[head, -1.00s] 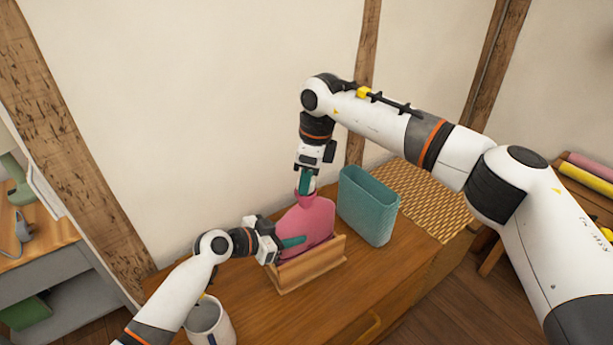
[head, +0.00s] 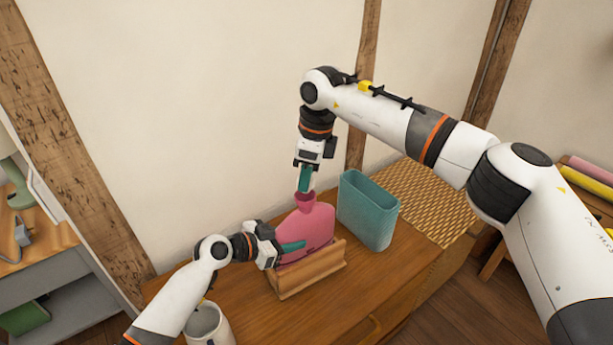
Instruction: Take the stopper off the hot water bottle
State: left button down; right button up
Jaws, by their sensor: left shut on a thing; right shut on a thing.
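The pink hot water bottle (head: 307,229) stands upright in a wooden holder (head: 312,273) on the wooden cabinet top. Its funnel-shaped neck (head: 305,203) points up, and the mouth's rim now shows. My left gripper (head: 291,246) is shut on the bottle's body from the left. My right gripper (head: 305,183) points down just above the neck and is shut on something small. This appears to be the stopper, but the teal fingers hide it. I cannot make out how much gap lies between it and the mouth.
A teal ribbed container (head: 369,214) stands close to the right of the bottle, beside a woven mat (head: 428,205). A white mug (head: 207,325) stands at the front left, near my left arm. The wall is close behind.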

jog(key=shift+r, duration=0.1)
jog(key=shift+r, duration=1.95)
pick_arm(q)
jog(key=c, duration=0.7)
grip_release()
